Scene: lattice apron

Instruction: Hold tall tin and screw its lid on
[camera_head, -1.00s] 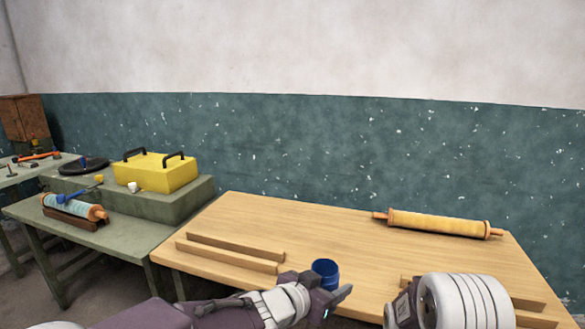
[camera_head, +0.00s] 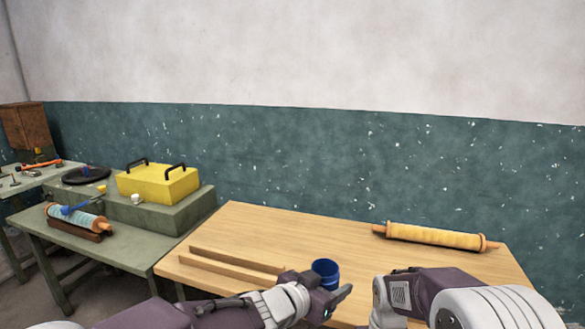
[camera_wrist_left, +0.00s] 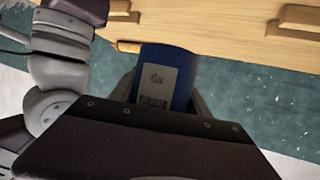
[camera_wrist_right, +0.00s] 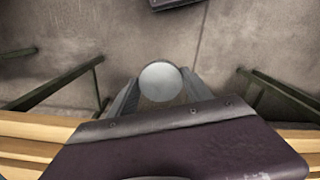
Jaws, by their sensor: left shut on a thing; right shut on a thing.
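The tall tin is a blue cylinder (camera_head: 325,270), seen with its open top upward at the front of the wooden table. My left gripper (camera_head: 332,298) is shut around it. In the left wrist view the tin (camera_wrist_left: 166,72) shows a pale printed label between the fingers. My right gripper (camera_wrist_right: 160,88) is shut on a round pale grey lid (camera_wrist_right: 160,80), seen face-on between its fingertips. In the head view my right arm is at the lower right, apart from the tin, and its fingertips and the lid are hidden.
A rolling-pin-like roll (camera_head: 436,236) lies at the back right of the wooden table (camera_head: 300,232). Two wooden strips (camera_head: 236,264) lie at its left. A green side table holds a yellow box (camera_head: 158,184) and another roll (camera_head: 78,217). The table's middle is clear.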

